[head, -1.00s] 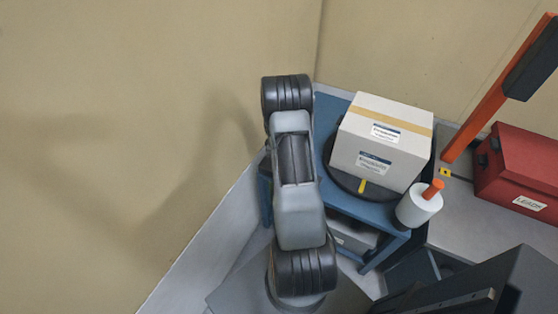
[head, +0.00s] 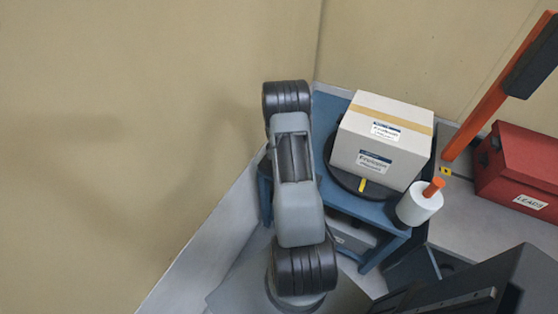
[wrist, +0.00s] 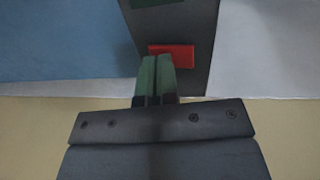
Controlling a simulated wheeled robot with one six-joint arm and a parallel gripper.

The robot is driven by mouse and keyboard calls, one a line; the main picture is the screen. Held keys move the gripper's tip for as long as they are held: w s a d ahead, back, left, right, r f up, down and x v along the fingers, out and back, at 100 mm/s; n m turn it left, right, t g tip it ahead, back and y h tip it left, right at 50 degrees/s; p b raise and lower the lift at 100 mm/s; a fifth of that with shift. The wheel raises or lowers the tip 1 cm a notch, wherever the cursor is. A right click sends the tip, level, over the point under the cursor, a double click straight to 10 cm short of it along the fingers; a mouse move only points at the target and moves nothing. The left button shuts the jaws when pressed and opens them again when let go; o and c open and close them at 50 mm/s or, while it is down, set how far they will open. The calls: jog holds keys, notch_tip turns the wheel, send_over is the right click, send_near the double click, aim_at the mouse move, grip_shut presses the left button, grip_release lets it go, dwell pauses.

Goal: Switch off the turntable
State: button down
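The turntable (head: 347,180) is a dark disc with a yellow mark on its rim, on a blue table. It bears a closed cardboard box (head: 386,141) with labels. In the wrist view a red rectangular switch (wrist: 180,53) sits on a dark grey panel (wrist: 190,20). My gripper (wrist: 157,62) is at the switch, its two greenish fingers side by side with only a thin line between them, nothing held. The fingertips overlap the switch's lower left edge in the picture; I cannot tell whether they touch it. In the head view my arm hides the gripper and switch.
The blue table (head: 330,100) stands close to the tan wall (head: 150,120). A white roll (head: 418,207) with an orange handle stands at its right corner. A red case (head: 520,170) marked LEADS and an orange post (head: 490,105) are further right. A dark object fills the lower right.

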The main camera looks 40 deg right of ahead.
jog(key=shift+s+a+f, duration=0.15)
jog(key=shift+s+a, duration=0.05)
jog(key=shift+a, duration=0.1)
jog(key=shift+s+a, duration=0.1)
jog(key=shift+a, duration=0.45)
jog(key=shift+r, duration=0.2)
notch_tip(320, 180, up, 14)
jog(key=a+p, duration=0.1)
jog(key=p, duration=0.1)
jog(key=shift+s+a, duration=0.3)
jog(key=shift+f, duration=0.1)
dwell(0.5)
